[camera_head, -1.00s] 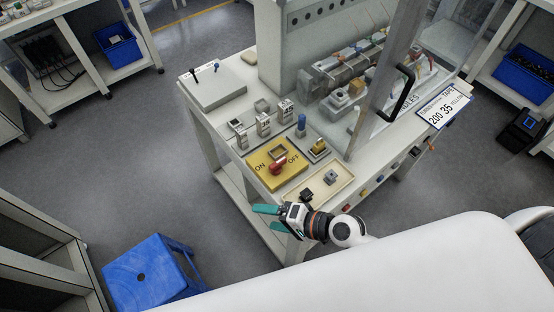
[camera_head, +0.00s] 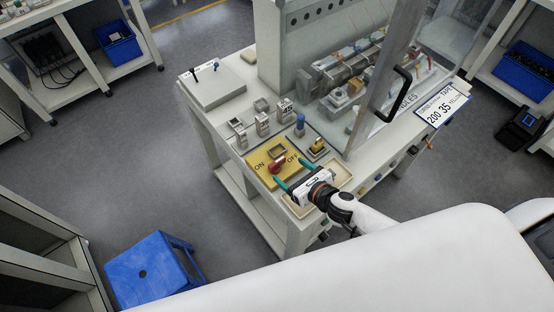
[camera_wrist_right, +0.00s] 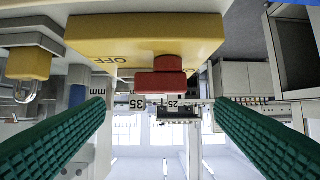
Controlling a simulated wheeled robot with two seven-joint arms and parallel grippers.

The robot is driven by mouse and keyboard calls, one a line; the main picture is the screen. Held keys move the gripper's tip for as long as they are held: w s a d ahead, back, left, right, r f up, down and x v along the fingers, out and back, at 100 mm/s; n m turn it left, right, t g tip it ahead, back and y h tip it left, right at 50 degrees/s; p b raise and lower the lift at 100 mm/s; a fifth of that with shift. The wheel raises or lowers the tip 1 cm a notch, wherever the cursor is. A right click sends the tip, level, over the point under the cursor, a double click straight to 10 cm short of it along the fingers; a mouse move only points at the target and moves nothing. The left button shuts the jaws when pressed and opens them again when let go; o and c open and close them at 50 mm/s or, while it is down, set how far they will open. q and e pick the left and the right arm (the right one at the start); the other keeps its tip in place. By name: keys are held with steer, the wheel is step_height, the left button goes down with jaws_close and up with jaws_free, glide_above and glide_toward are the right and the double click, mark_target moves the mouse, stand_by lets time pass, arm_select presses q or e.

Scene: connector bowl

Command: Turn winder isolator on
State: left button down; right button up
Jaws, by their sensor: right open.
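The winder isolator is a yellow plate (camera_head: 262,178) marked ON at its left and OFF at its right, on the front part of the bench. Its red knob (camera_head: 277,166) sits between the two words, nearer OFF. In the right wrist view the red knob (camera_wrist_right: 161,78) juts from the yellow block (camera_wrist_right: 150,35), ahead of and between the fingers. My right gripper (camera_head: 293,173) is open with green fingers, at the plate's front right edge. The fingers are spread to either side of the knob and look apart from it. My left gripper is not in view.
A brass padlock (camera_head: 318,146) stands right of the plate. A blue knob (camera_head: 300,121) and small counter blocks (camera_head: 262,125) are behind it. A shallow tray (camera_head: 338,176) lies beside my right gripper. A glass door with a black handle (camera_head: 396,95) rises at the right.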

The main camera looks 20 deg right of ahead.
mark_target(278, 162)
steer(key=x, duration=0.7)
steer(key=shift+w+a+f, duration=0.1)
steer(key=shift+w+a, duration=0.05)
steer(key=shift+w, duration=0.1)
steer(key=shift+c, duration=0.6)
steer(key=c, duration=0.9)
